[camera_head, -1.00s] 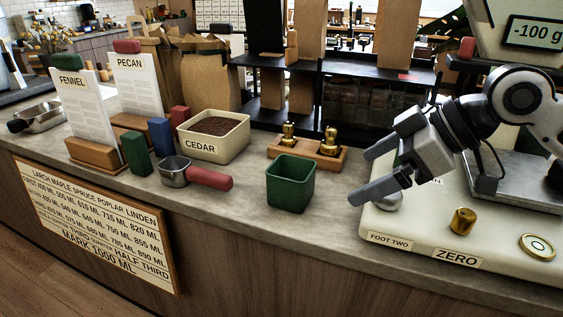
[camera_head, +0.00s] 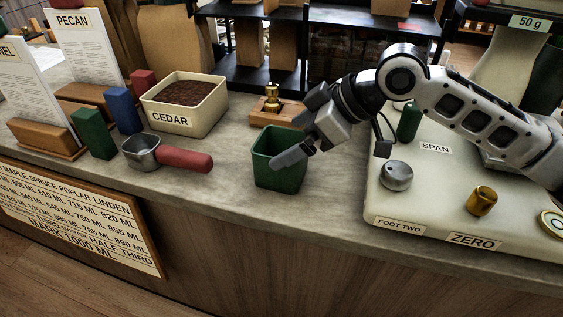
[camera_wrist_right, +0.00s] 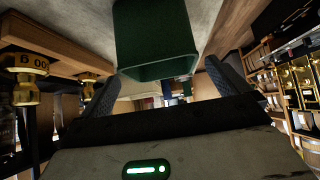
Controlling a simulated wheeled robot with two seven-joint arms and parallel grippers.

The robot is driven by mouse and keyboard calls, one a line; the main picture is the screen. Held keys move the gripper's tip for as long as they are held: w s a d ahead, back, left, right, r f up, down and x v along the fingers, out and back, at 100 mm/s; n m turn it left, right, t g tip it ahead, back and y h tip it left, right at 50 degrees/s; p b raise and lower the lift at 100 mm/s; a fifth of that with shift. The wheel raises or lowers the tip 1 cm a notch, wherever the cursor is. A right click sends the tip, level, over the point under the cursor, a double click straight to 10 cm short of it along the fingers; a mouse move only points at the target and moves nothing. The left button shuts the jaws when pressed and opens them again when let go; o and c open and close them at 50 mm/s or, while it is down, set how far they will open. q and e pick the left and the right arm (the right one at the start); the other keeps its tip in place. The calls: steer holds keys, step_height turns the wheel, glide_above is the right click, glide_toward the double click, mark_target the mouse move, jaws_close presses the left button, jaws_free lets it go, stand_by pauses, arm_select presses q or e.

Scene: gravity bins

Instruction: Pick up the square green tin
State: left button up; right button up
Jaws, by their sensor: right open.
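The square green tin (camera_head: 281,176) stands upright and open-topped on the counter in the head view, left of the white scale base. In the right wrist view the green tin (camera_wrist_right: 155,35) fills the upper middle, its rim facing the jaws. My right gripper (camera_head: 297,128) is at the tin's right rim, one finger crossing in front of the tin's upper side. In the right wrist view its two fingers stand apart, one on each side below the tin, with nothing held between them. Whether a finger touches the tin I cannot tell. My left gripper is in neither view.
A metal scoop with a red handle (camera_head: 185,160) lies left of the tin. The cream CEDAR bin (camera_head: 200,117) stands behind it. A wooden block with brass weights (camera_head: 262,117) is just behind the tin. The scale base (camera_head: 400,215) with knobs is to the right.

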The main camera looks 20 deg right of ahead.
mark_target(275, 148)
steer(key=x, duration=0.5)
steer(key=shift+a, duration=0.2)
steer(key=c, duration=1)
